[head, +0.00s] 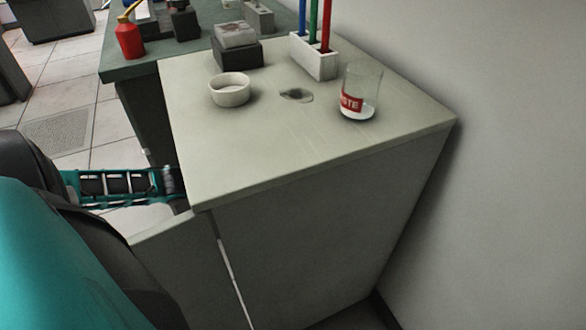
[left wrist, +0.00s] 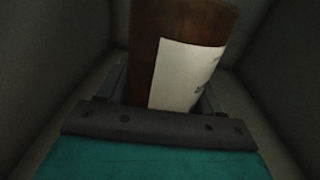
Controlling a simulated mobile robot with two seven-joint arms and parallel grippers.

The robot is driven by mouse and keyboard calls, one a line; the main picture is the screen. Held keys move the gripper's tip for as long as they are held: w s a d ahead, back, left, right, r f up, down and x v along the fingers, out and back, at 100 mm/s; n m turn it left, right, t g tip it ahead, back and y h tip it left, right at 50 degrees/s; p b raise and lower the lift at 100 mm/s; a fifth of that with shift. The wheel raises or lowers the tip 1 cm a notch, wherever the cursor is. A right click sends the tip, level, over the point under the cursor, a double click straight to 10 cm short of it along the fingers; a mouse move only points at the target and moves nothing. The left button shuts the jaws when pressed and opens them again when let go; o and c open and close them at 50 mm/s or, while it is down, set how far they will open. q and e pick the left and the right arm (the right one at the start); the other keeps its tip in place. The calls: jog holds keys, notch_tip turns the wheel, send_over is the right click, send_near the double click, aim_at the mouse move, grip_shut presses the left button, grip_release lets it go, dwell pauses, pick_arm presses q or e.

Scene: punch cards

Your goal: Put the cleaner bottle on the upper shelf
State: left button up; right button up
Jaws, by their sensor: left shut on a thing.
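The cleaner bottle (left wrist: 183,60) shows in the left wrist view as a brown body with a white label, slightly tilted in the picture. Its top runs out of the frame. My left gripper (left wrist: 160,92) is shut on it, one dark finger on each side. Dark grey walls surround the bottle and gripper. In the head view my left arm reaches in below the worktop at the left, and its gripper and the bottle are hidden by the cabinet (head: 310,235). No upper shelf can be made out. My right gripper is not in view.
The worktop (head: 245,150) holds a white bowl (head: 230,94), a glass beaker with a red label (head: 360,95), a white rack (head: 314,58) with coloured tubes and a dark box (head: 237,52). A red bottle (head: 130,40) stands behind. A wall (head: 500,190) closes the right side.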

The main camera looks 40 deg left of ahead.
pick_arm(q)
notch_tip(320, 180, down, 8)
jog(key=b, duration=0.3)
jog(key=shift+f+b, duration=0.25)
jog(key=shift+b, duration=0.15)
jog(key=shift+s+f, duration=0.1)
jog(key=shift+f, duration=0.15)
jog(key=o, duration=0.9)
jog(key=shift+f, duration=0.1)
jog(key=o, duration=0.3)
jog(key=shift+o, duration=0.3)
jog(key=p+v, duration=0.3)
jog(key=v, duration=0.9)
